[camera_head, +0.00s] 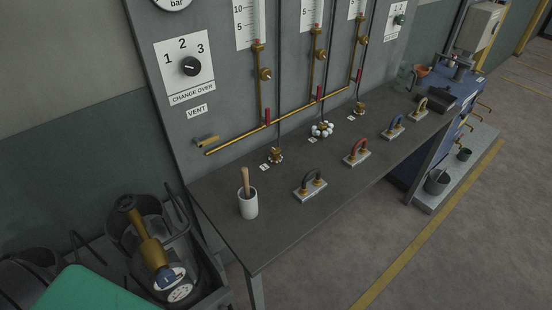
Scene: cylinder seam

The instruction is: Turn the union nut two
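Three small brass fittings stand in a row on the dark bench, each beside a small white tag too small to read. The near fitting (276,156) is bare brass. The middle fitting (322,133) has a cluster of white round blobs, like bubbles, around it. The far fitting (359,109) is bare brass. A thin dark line rises from each toward the panel. I cannot tell from the tags which is union nut two, nor how tight any nut is. Neither of my grippers is in view.
The bench (232,227) also holds a white cup (248,207) with a wooden handle in it and several coloured loop handles on plates, including a red one (357,148). The grey panel (225,112) rises behind. A brass-topped cylinder (150,252) stands lower left. Floor in front is clear.

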